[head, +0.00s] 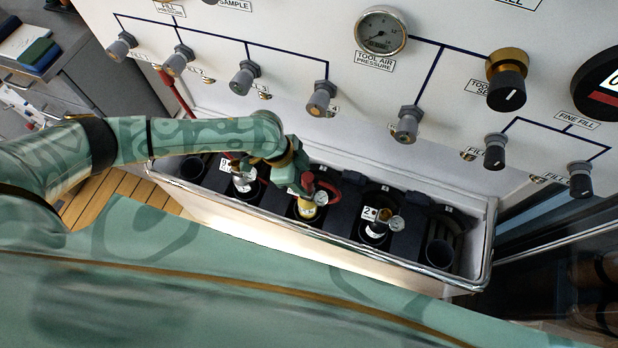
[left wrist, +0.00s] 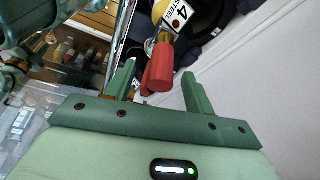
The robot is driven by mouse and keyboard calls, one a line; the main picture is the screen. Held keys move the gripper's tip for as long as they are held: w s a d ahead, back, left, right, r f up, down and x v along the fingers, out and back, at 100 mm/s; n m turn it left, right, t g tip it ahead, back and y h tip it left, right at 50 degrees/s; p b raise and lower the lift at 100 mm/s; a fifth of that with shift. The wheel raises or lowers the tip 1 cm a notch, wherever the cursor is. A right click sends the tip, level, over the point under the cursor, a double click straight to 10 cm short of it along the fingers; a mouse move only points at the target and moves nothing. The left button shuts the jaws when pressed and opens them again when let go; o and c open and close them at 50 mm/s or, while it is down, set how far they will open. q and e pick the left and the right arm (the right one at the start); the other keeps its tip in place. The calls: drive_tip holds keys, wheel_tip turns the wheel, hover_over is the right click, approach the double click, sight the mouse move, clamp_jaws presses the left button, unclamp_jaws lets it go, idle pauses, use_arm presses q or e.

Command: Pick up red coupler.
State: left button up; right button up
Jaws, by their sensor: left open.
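The red coupler (left wrist: 159,70) shows in the left wrist view between the fingers of my left gripper (left wrist: 158,84). Its upper end meets a yellow cylinder top bearing a tag marked "4 STEEL" (left wrist: 180,15). The fingers stand apart on either side of the coupler, and I see a gap on the right side. In the head view my left gripper (head: 296,165) is over the trough, and the red coupler (head: 307,181) shows just below it, partly hidden by the gripper. My right gripper is not in view.
A metal-rimmed trough (head: 400,280) holds several cylinders with gauges, including one marked "2" (head: 375,226). The white panel (head: 300,30) with several knobs and a pressure gauge (head: 381,32) rises behind it. A red hose (head: 328,189) curves beside the gripper.

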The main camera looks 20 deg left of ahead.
use_arm(q)
drive_tip(key=x, duration=0.1)
drive_tip(key=b+x, duration=0.1)
drive_tip(key=x, duration=0.2)
drive_tip(key=shift+w+d+f, duration=0.1)
drive_tip(key=shift+w+d, duration=0.15)
drive_tip(key=shift+d, duration=0.1)
drive_tip(key=c, duration=1.1)
